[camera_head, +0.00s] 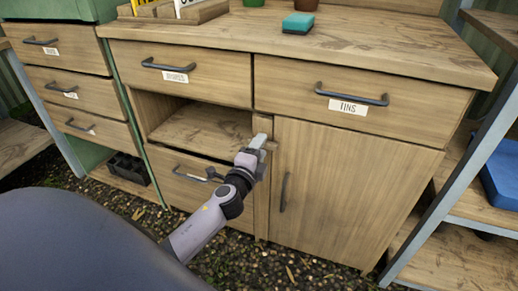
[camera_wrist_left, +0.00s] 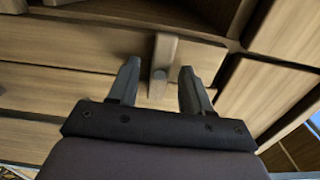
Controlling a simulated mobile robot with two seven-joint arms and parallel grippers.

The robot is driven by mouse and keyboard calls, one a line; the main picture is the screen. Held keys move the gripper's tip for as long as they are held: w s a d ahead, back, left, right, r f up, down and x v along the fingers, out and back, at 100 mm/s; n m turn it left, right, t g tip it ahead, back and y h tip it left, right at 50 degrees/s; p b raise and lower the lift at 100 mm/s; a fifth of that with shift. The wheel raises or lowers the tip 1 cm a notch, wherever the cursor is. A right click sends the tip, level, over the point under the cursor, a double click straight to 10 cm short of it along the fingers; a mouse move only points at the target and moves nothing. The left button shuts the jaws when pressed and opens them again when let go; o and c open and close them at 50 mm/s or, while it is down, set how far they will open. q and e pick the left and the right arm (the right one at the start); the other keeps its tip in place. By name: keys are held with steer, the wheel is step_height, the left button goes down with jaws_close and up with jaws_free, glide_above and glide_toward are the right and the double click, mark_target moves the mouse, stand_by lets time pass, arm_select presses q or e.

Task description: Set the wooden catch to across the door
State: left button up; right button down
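The wooden catch (camera_head: 262,126) is a small pale bar on the post between the open compartment and the door. In the head view its upper part looks upright beside the door's edge, and my gripper hides the rest. The door (camera_head: 345,185) is shut, with a dark upright handle (camera_head: 284,192). My left gripper (camera_head: 256,150) is at the catch. In the left wrist view my left gripper (camera_wrist_left: 159,82) is open, with the catch (camera_wrist_left: 164,52) and its round knob between the fingers and a gap on each side. My right gripper is out of view.
A drawer labelled TINS (camera_head: 360,118) is above the door. An open compartment (camera_head: 205,128) is left of the catch, above a drawer front with a handle. A teal sponge (camera_head: 298,23) lies on the worktop (camera_head: 390,45). A metal-framed shelf stands at the right.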

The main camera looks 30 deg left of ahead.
arm_select(q)
steer(key=v, duration=0.7)
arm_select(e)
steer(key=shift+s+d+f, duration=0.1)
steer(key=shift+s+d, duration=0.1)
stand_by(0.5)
